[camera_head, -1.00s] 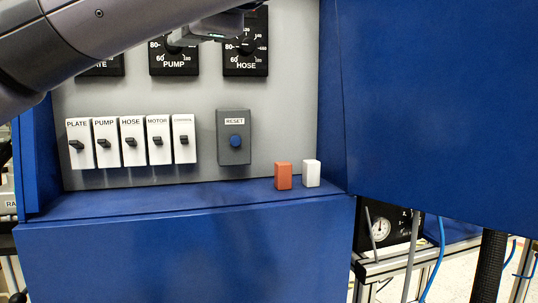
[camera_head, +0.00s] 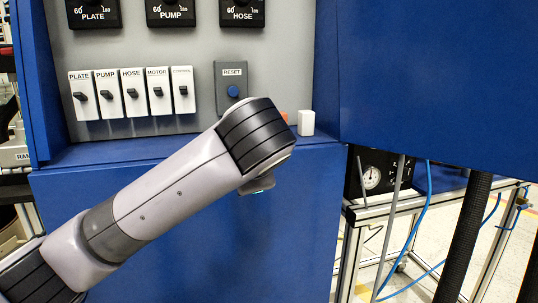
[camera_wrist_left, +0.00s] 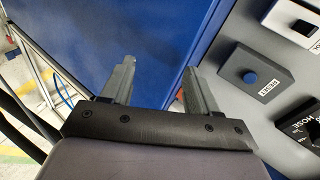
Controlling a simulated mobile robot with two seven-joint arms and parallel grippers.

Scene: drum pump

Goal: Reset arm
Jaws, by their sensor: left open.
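My left arm crosses the head view from the lower left, and its wrist covers part of the blue cabinet front and ledge. The left gripper's fingers are hidden in that view. In the left wrist view my left gripper (camera_wrist_left: 158,78) is open and empty, with its two grey fingers apart. The grey RESET box (camera_head: 231,75) with its blue button (camera_head: 233,91) is on the grey panel, above and left of the wrist. In the left wrist view the RESET box (camera_wrist_left: 270,65) is right of the fingers, not touching them. My right gripper is not in view.
White switches (camera_head: 132,93) line the panel (camera_head: 200,60) under several black dials (camera_head: 170,12). A white block (camera_head: 306,122) stands on the ledge; an orange block (camera_head: 284,116) is mostly hidden by my wrist. A blue door (camera_head: 430,90), gauge (camera_head: 372,177) and hoses (camera_head: 427,205) are at right.

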